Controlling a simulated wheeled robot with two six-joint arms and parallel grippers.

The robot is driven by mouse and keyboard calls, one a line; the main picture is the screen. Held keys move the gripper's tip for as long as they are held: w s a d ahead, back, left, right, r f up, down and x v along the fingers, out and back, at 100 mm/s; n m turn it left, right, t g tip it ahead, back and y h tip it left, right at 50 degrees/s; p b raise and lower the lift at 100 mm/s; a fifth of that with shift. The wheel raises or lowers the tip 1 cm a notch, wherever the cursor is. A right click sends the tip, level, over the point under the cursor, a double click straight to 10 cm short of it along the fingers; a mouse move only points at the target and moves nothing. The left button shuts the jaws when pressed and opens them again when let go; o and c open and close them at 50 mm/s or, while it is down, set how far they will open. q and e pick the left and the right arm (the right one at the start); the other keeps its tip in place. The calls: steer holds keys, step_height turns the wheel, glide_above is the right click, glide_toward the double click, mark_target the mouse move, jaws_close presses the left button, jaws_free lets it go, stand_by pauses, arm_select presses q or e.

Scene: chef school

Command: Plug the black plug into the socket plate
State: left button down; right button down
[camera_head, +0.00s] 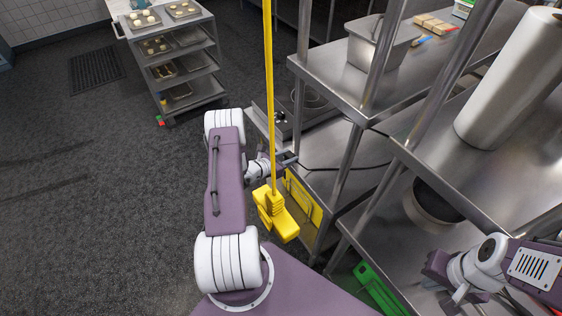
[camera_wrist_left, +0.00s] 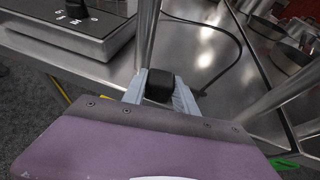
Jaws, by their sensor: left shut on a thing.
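The black plug (camera_wrist_left: 160,84) sits between the two grey fingers of my left gripper (camera_wrist_left: 160,97) in the left wrist view, which are shut on it. I cannot make out a socket plate on any visible face. My right gripper (camera_head: 440,275) is at the lower right over a steel shelf; its fingers are unclear.
Steel posts and shelves (camera_head: 350,150) fill the right side. A black cable (camera_wrist_left: 240,50) loops over the shelf in the wrist view. A tray rack (camera_head: 183,60) stands at the back; the dark floor (camera_head: 100,190) at left is clear.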

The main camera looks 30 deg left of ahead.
arm_select(q)
steer(key=b+x, duration=0.1)
steer(key=x, duration=0.2)
steer(key=shift+d+f+b, duration=0.1)
steer(key=shift+d+b, duration=0.2)
steer(key=shift+b, duration=0.05)
steer(key=shift+w+d+f, duration=0.1)
steer(key=shift+w+d, duration=0.15)
steer(key=shift+w, duration=0.3)
steer(key=c, duration=1.1)
jaws_free()
steer(key=shift+o, duration=1)
steer(key=shift+s+a+r+b, duration=0.1)
steer(key=shift+r+b, duration=0.1)
steer(key=shift+b, duration=0.1)
